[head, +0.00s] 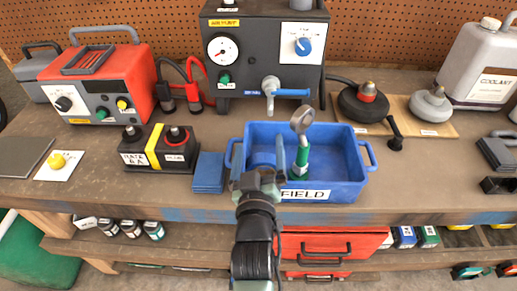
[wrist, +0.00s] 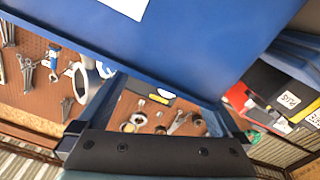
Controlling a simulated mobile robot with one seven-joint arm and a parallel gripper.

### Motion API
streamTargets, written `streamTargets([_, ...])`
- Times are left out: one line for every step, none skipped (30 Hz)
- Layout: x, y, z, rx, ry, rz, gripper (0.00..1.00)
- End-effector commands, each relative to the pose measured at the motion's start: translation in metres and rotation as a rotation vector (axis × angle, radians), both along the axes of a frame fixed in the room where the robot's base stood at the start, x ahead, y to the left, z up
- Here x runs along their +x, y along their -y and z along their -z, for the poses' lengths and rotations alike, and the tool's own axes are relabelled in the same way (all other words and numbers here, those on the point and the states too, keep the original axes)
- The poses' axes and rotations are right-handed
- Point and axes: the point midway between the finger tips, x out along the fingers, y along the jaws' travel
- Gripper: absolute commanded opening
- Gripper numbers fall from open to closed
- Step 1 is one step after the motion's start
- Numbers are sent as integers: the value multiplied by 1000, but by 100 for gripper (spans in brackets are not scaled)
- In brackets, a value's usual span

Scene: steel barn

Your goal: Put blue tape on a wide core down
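My gripper (head: 266,168) is at the bin's front wall, left of the green-handled tool (head: 299,160). In the wrist view its fingers (wrist: 168,92) stand apart, with only background between them. The bin's blue wall (wrist: 200,45) fills the top of that view. I see no tape held there.
A blue stack of cloths or pads (head: 208,172) and a black battery (head: 158,150) stand left of the bin. A gauge box with a tap (head: 262,60) is behind it. A disc-shaped base (head: 362,105) is at right.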

Motion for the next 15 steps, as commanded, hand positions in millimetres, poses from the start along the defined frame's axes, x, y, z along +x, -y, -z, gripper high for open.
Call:
streamTargets([0,0,0,0,0,0,100])
streamTargets([0,0,0,0,0,0,100])
streamTargets([0,0,-1,0,0,0,100])
streamTargets([0,0,-2,0,0,0,100])
streamTargets([0,0,-3,0,0,0,100])
streamTargets([0,0,-6,0,0,0,100])
streamTargets([0,0,-9,0,1,0,100])
streamTargets([-2,0,-8,0,-1,0,100])
streamTargets([-8,0,-5,0,-2,0,100])
streamTargets([-12,0,-4,0,-2,0,100])
streamTargets([-17,0,-4,0,-2,0,100])
streamTargets([-24,0,-4,0,-2,0,100])
streamTargets([-30,0,-5,0,-2,0,100])
streamTargets([-36,0,-5,0,-2,0,100])
streamTargets([-44,0,-4,0,-3,0,100])
